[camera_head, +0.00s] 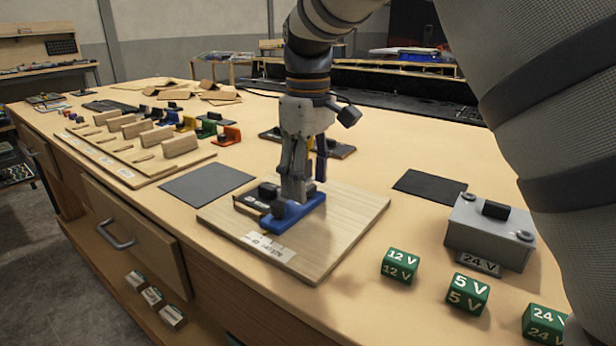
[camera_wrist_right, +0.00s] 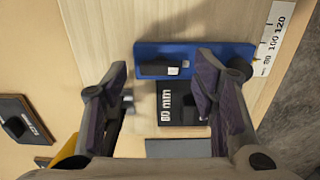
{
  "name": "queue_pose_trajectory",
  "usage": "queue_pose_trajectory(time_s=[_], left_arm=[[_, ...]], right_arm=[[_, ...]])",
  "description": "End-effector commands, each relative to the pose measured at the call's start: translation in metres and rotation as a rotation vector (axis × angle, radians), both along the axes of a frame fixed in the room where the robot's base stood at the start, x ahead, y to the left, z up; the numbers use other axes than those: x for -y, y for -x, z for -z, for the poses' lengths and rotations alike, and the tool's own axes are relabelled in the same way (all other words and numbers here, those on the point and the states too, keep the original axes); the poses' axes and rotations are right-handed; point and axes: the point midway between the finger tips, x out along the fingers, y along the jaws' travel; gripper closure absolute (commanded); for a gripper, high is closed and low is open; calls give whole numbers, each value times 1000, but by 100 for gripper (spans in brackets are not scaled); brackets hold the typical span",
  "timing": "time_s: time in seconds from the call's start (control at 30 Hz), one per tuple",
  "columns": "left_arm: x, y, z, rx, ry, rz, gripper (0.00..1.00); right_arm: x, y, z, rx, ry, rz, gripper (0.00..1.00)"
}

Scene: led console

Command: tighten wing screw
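A blue fixture (camera_head: 300,210) with black parts stands on a light wooden board (camera_head: 345,235) with a paper scale label. The fixture shows in the right wrist view (camera_wrist_right: 205,53) beside a black block (camera_wrist_right: 180,112) marked in mm. My right gripper (camera_head: 298,185) points down over the fixture. In the wrist view its fingers are apart, one on each side of the black block. A small grey part (camera_wrist_right: 128,101) lies by the left finger; I cannot tell whether it is the wing screw or whether the finger touches it. My left gripper is out of view.
A grey box (camera_head: 490,232) marked 24 V and green voltage cubes (camera_head: 400,264) stand at the right. Dark mats (camera_head: 207,184) lie on both sides of the board. A wooden rack (camera_head: 130,150) with several blocks is at the left.

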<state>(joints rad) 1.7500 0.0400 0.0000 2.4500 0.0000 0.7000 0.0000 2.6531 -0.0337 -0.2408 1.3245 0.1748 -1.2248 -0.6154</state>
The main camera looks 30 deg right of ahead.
Motion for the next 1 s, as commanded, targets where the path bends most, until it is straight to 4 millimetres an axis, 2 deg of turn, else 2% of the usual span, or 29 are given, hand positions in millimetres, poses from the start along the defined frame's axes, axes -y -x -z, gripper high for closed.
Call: queue_pose_trajectory(time_s=[0.13, 0.23, 0.5, 0.7, 1.0], left_arm=[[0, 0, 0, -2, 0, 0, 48], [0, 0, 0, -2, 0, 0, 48], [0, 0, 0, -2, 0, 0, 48], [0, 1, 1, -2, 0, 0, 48], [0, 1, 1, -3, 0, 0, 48]], right_arm=[[0, 0, 1, -4, -1, -1, 47], [0, -1, -8, -1, -1, -1, 47], [0, -1, -79, 4, -1, -1, 47], [0, 0, -113, 0, 0, -1, 47], [0, 1, -119, -2, 0, 0, 47]])
